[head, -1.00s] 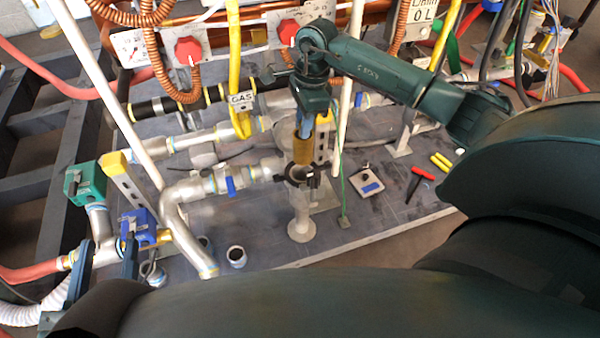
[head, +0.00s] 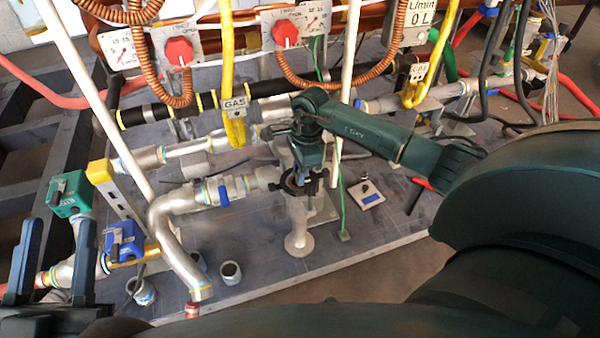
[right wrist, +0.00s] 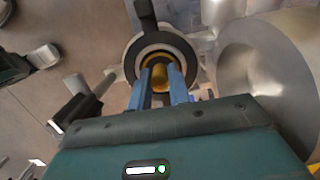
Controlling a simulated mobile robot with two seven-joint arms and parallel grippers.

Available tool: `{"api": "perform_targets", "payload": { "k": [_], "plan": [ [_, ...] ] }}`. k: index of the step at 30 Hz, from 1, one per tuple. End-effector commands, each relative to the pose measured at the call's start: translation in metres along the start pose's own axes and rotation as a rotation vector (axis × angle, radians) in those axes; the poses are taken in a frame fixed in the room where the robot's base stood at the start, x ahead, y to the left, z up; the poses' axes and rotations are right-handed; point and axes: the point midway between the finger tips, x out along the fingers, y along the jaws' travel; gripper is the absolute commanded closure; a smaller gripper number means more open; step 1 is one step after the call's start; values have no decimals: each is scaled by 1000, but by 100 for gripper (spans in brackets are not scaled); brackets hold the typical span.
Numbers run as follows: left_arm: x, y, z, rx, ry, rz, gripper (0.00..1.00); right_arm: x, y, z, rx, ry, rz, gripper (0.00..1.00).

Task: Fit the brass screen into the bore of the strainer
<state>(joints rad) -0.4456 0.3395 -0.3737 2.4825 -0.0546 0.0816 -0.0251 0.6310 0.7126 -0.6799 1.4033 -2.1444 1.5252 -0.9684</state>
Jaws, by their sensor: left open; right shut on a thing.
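The strainer's round dark mouth (head: 291,186) stands above an upright pipe leg in the middle of the head view. My right gripper (head: 305,184) is directly over it, fingers pointing down. In the right wrist view the blue fingers (right wrist: 165,80) are shut on the brass screen (right wrist: 158,82), inside the outline of the dark collar (right wrist: 131,62). The screen's lower end appears to be in the bore; how deep is hidden. In the head view the gripper hides the screen. My left gripper (head: 60,228) is open and empty at the lower left.
A white upright pole (head: 349,75) stands close to my right gripper. Yellow gas hoses and several pipes run behind. A small block (head: 367,194) and a red-handled tool (head: 424,183) lie to the right. A loose fitting (head: 230,272) stands near the board's front edge.

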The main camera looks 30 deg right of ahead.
Motion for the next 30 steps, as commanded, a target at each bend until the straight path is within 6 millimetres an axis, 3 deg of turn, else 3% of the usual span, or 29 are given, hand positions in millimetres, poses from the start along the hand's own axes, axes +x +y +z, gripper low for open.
{"api": "perform_targets", "payload": {
  "k": [6, 7, 15, 24, 27, 30],
  "plan": [
    [0, 0, 0, 8, 12, 1, 60, 3, 0, -1, 0, 1, -1, 100],
    [1, -1, -2, 12, 18, 1, 60, 3, 0, -1, 0, 1, 0, 81],
    [2, -1, -2, 11, 17, 1, 60, 2, 0, -1, 0, 1, 0, 60],
    [4, -2, -5, 8, 14, 1, 60, -3, 0, 0, 0, 0, 0, 60],
    [2, -1, -3, -16, -22, -2, 60, -17, -1, 0, 0, 1, -3, 60],
    [-9, 7, 11, -82, -126, -15, 60, -38, -1, 0, -1, 1, -4, 60]
  ]
}}
